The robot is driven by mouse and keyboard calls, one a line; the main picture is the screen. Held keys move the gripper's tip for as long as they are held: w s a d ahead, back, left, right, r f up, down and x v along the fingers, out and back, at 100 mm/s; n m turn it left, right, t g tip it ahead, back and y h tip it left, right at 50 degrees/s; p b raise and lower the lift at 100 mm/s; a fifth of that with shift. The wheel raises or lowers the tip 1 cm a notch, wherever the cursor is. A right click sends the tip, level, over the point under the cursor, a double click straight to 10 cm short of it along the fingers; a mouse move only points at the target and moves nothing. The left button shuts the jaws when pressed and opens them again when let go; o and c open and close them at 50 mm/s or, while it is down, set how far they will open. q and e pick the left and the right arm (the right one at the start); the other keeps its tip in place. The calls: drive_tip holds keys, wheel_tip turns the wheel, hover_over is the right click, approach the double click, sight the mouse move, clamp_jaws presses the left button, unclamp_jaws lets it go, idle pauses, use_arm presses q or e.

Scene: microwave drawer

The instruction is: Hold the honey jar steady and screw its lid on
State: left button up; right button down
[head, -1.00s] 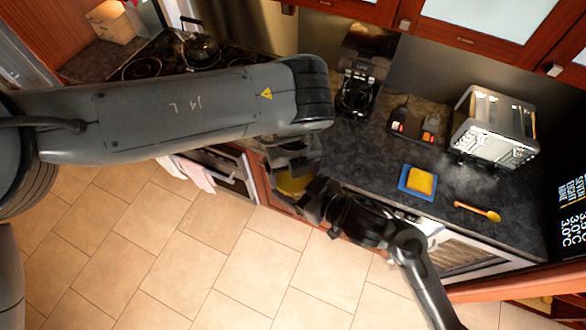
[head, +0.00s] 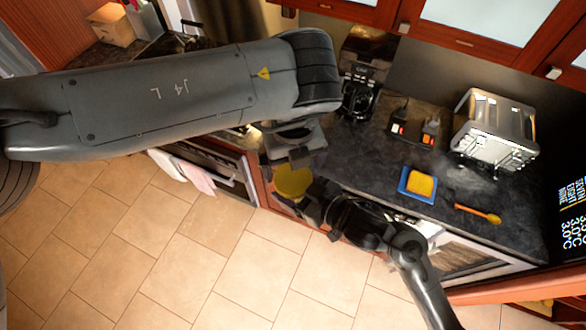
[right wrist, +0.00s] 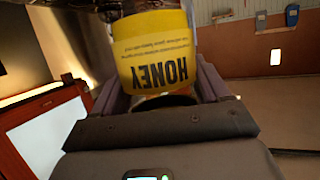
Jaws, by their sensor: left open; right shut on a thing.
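The honey jar, with a yellow label reading HONEY (right wrist: 155,55), fills the upper middle of the right wrist view. Its lettering is upside down there. My right gripper (right wrist: 160,95) is shut on the jar, fingers at both sides. In the head view a round yellow top (head: 293,182) shows between my grippers; I cannot tell how the lid sits. My right gripper (head: 312,203) is at its lower right in that view. My left gripper (head: 291,156) is open just above the yellow top in the picture; its fingertips are partly hidden by its own wrist.
The dark counter (head: 375,150) runs behind my grippers. The tiled floor (head: 220,260) in front is clear.

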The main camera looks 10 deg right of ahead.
use_arm(q)
drive_tip(key=shift+r, duration=0.35)
drive_tip(key=shift+a+n, duration=0.2)
drive_tip(key=shift+n, duration=0.9)
drive_tip(key=n, duration=0.2)
drive_tip(key=r+n, duration=0.1)
drive_tip(key=n, duration=0.1)
drive_tip(key=shift+w+a+r+n, duration=0.15)
drive_tip(key=shift+r+n, duration=0.05)
drive_tip(key=shift+n, duration=0.1)
drive_tip(key=shift+r+n, duration=0.55)
drive_tip(key=shift+n, duration=0.55)
drive_tip(key=shift+r+n, duration=0.3)
drive_tip(key=shift+n, duration=0.1)
drive_tip(key=shift+d+r, duration=0.2)
drive_tip(key=shift+d, duration=0.1)
